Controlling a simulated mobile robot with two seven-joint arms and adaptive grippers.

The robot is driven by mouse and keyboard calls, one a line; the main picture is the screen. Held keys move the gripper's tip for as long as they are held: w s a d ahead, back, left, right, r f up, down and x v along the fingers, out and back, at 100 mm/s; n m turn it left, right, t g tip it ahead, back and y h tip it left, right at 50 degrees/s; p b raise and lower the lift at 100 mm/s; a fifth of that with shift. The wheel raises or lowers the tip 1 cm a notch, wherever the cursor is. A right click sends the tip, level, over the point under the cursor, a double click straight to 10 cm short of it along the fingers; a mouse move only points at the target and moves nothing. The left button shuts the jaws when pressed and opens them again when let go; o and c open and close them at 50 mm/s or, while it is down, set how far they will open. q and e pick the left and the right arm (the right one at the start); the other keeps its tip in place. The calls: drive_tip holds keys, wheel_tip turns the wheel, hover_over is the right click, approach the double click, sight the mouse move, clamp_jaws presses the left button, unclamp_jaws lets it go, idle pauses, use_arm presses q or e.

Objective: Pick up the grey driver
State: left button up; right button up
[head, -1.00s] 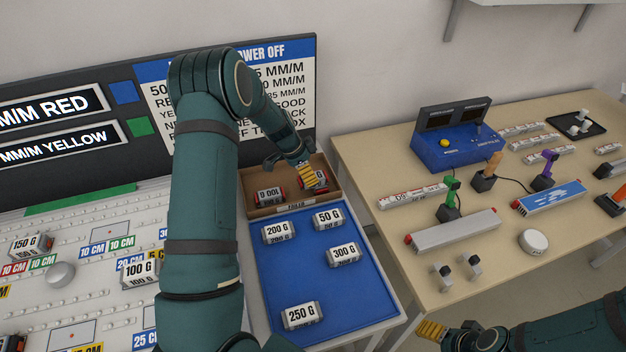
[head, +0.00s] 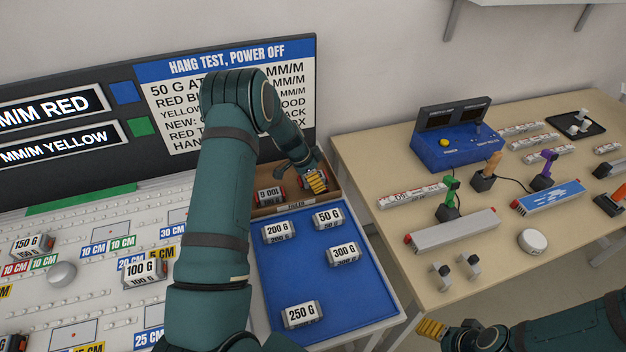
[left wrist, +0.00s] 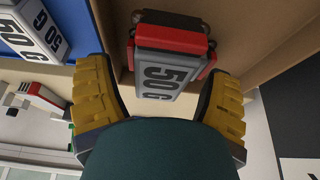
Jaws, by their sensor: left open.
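I cannot pick out a grey driver with certainty. Upright tools on the wooden table are green (head: 450,190), orange (head: 492,165) and purple (head: 547,162). My left gripper (head: 317,181) is over the brown tray (head: 262,211), at its right end. In the left wrist view its open yellow fingers (left wrist: 160,100) are on either side of a grey 50 G block with red ends (left wrist: 168,68), with gaps between the fingers and the block. My right gripper (head: 431,330) is low at the right, in front of the wooden table; its finger gap is unclear.
Another red-ended block (head: 270,195) lies in the tray's left part. The blue mat (head: 290,280) holds several labelled weights. The wooden table (head: 400,150) bears a blue console (head: 450,150), long grey bar (head: 455,232) and white disc (head: 533,241). A dark sign board stands behind the tray.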

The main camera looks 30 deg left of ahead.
use_arm(q)
drive_tip(key=shift+f+b, duration=0.25)
drive_tip(key=shift+b, duration=0.35)
idle(0.3)
drive_tip(key=shift+c, duration=0.3)
drive_tip(key=c, duration=1.3)
